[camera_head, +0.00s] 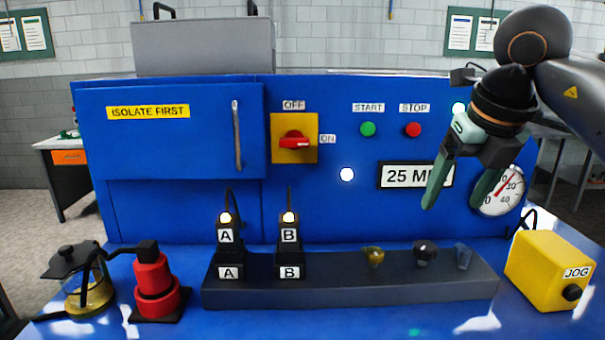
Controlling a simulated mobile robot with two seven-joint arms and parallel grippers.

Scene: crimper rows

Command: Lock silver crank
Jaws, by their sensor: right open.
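No part in view can be told for sure as a silver crank. Three small knob-like parts stand on the dark rail (340,294): an amber one (375,256), a black one (423,253) and a blue-grey one (463,256). Their exact shapes are too small to tell. My right gripper (455,195) comes in from the upper right, points down, and is open and empty. It hangs above the rail's right part, in front of the "25 MM" display (396,176) and the dial gauge (505,192). My left gripper is not in view.
The blue machine has a closed "ISOLATE FIRST" door (165,140) and a red rotary switch (294,140), handle horizontal toward ON. Units A (229,235) and B (289,235) show lit lamps. A red pump-like device (153,285), glass pot (88,285) and yellow JOG box (550,270) flank the rail.

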